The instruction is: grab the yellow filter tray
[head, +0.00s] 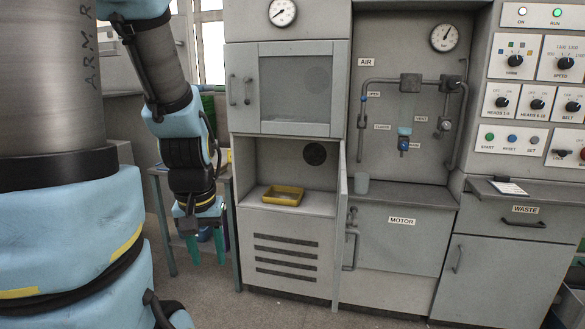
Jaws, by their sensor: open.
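The yellow filter tray (283,195) is a shallow rectangular tray. It sits on the floor of an open compartment in the left part of the grey machine, below a closed windowed door. My gripper (205,250) hangs at the left of the machine, pointing down, with two green fingers apart and nothing visible between them. It is to the left of the tray, lower in the picture and outside the compartment.
The compartment's open door (342,215) stands edge-on at the right of the opening. A small table (160,215) stands behind my gripper. The floor before the machine (290,312) looks clear.

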